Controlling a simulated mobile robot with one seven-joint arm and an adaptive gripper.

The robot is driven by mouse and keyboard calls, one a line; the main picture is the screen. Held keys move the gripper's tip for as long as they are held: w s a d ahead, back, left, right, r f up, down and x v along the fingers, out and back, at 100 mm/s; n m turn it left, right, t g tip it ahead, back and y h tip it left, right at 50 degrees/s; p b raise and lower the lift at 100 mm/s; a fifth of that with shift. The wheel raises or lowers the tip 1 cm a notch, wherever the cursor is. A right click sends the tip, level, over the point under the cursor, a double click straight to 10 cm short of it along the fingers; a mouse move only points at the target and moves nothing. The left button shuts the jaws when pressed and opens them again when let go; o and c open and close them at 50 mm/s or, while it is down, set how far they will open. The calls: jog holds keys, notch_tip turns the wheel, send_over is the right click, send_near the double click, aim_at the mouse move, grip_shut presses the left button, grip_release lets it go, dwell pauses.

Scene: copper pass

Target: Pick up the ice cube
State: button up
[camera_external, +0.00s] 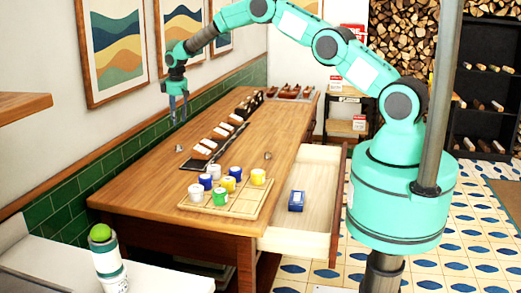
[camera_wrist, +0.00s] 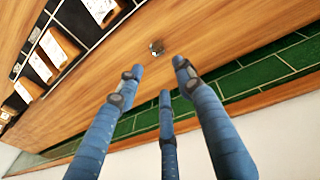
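A small greyish, glassy cube, which looks like the ice cube, lies on the wooden table in the wrist view (camera_wrist: 155,47). It sits alone on bare wood, apart from the row of cards. My gripper (camera_external: 178,112) hangs pointing down above the wall side of the table in the external view. In the wrist view its blue fingers (camera_wrist: 160,85) are spread apart with nothing between them. The cube lies beyond the fingertips, not touched. A small grey piece (camera_external: 267,155) also shows on the table in the external view; I cannot tell whether it is the same thing.
A dark tray with white-faced wooden blocks (camera_external: 205,148) runs along the table. A wooden board (camera_external: 245,207) holds several coloured cups. An open drawer (camera_external: 305,180) contains a blue box (camera_external: 296,201). The green-tiled wall (camera_wrist: 245,85) borders the table closely.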

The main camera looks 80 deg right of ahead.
jog(key=shift+w+d+f, duration=0.1)
jog(key=shift+d+f, duration=0.25)
jog(key=shift+f, duration=0.4)
send_over(179, 146)
jog(key=shift+a+f+p, duration=0.15)
jog(key=shift+f+p, duration=0.05)
jog(key=shift+f, duration=1.95)
jog(key=shift+a+f+p, duration=0.1)
jog(key=shift+f+p, duration=0.05)
jog(key=shift+f, duration=1.95)
jog(key=shift+w+d+f+p, duration=0.1)
jog(key=shift+d+f+p, duration=0.15)
jog(key=shift+f, duration=1.05)
jog(key=shift+d+f+p, duration=0.1)
jog(key=shift+f+p, duration=0.1)
jog(key=shift+f, duration=1.05)
jog(key=c, duration=0.6)
